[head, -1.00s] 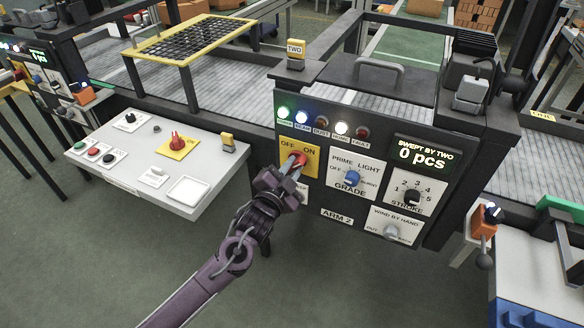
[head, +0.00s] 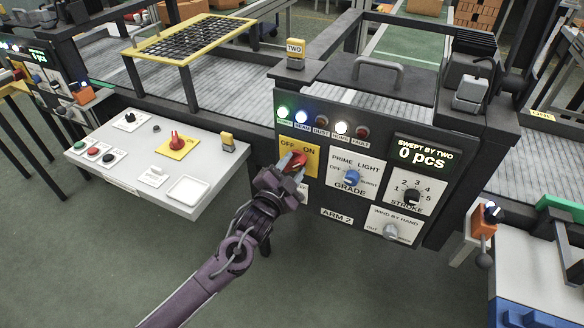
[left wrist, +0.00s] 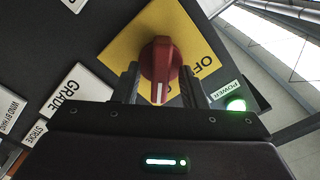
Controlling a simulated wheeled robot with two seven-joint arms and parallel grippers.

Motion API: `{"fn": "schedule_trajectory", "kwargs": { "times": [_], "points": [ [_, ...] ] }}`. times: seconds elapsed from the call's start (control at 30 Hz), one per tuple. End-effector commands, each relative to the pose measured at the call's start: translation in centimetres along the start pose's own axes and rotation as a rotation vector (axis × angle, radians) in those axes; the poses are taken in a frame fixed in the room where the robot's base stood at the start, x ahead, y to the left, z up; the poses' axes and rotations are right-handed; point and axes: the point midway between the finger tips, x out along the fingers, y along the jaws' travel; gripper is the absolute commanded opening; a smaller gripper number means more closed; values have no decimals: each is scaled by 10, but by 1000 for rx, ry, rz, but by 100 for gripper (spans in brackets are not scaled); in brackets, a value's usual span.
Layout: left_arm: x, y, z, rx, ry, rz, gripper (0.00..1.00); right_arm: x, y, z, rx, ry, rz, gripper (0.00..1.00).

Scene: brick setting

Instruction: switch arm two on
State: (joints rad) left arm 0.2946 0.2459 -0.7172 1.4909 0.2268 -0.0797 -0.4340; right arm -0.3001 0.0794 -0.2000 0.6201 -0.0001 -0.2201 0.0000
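The arm two panel (head: 318,190) is a dark box labelled ARM 2. Its yellow OFF/ON plate (head: 284,143) carries a red rotary knob (head: 299,162), also large in the left wrist view (left wrist: 161,62). My left gripper (head: 292,168) has its fingers on both flat sides of the knob. In the left wrist view the knob stands straight between the fingers (left wrist: 164,84), with the plate slanted behind it. The knob's white mark points to the plate's ON side; the ON word is hidden there. The POWER lamp (head: 283,113) glows green. My right gripper is out of view.
A blue GRADE knob (head: 352,177), a STROKE dial (head: 411,196) and a hand-wind knob (head: 390,231) sit close right of the gripper. At left a grey desk (head: 215,165) has another red switch (head: 175,141) on yellow. An orange lever unit (head: 484,222) stands at right.

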Motion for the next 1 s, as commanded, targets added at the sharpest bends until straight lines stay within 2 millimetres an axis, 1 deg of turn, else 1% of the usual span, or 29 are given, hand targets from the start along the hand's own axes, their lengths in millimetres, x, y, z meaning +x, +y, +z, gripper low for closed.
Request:
{"fn": "schedule_trajectory", "kwargs": {
  "times": [0.07, 0.17, 0.4, 0.53, 0.7, 1.0],
  "points": [
    [-3, 0, 0, 0, 0, 0, 38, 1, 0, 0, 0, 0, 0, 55],
    [-14, 1, 2, 0, -1, 1, 38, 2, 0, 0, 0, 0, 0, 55],
    [-54, 2, 2, 1, -1, 2, 38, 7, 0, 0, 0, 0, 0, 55],
    [-70, 1, 2, 0, -1, 1, 38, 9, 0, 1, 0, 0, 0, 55],
    [-78, 0, 1, 0, -1, 0, 38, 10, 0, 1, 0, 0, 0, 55],
    [-78, 0, 0, 0, -1, 0, 38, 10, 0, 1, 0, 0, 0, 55]
  ]
}}
